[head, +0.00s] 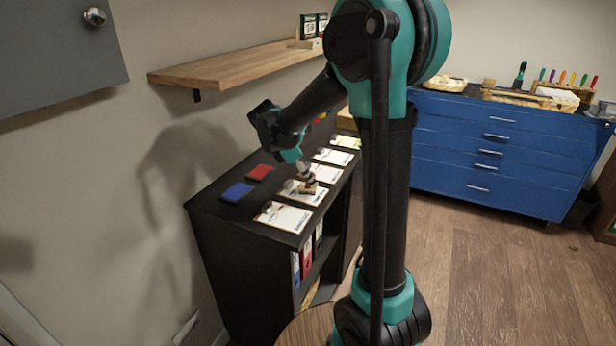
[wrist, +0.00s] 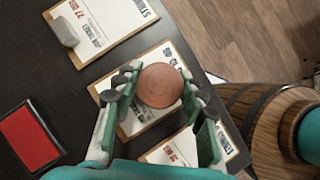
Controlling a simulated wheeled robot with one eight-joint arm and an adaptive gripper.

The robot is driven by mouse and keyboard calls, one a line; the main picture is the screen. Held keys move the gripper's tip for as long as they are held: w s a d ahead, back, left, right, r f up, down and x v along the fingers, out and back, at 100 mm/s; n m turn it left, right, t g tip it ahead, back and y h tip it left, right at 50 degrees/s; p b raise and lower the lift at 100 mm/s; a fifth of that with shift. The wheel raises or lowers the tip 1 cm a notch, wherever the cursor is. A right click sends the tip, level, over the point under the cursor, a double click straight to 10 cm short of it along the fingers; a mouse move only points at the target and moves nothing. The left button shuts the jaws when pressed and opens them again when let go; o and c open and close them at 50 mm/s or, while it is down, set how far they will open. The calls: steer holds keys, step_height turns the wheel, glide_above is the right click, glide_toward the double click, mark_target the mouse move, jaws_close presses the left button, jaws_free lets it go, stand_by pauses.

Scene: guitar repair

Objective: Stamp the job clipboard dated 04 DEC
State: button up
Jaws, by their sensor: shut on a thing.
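My gripper (head: 303,172) is shut on a stamp with a round wooden knob (wrist: 160,86). In the head view the stamp (head: 307,186) is low over a white clipboard (head: 294,194), second from the near end of a row on the black cabinet. In the wrist view the knob and fingers cover part of this clipboard (wrist: 134,119), and I cannot read its date. Whether the stamp's face touches the paper is hidden. A neighbouring clipboard (wrist: 112,22) shows a red date that looks like 27 with an unclear month. Another clipboard (wrist: 165,152) lies partly under the fingers.
A red ink pad (head: 259,172) and a blue ink pad (head: 237,191) lie on the cabinet top near the wall. The red pad (wrist: 28,136) also shows in the wrist view. A wooden shelf (head: 235,65) overhangs the area. A barrel (wrist: 270,125) stands beside the cabinet.

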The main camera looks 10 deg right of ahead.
steer(key=shift+r, duration=3.4)
steer(key=shift+c, duration=0.2)
steer(key=shift+r, duration=0.1)
steer(key=shift+w, duration=0.1)
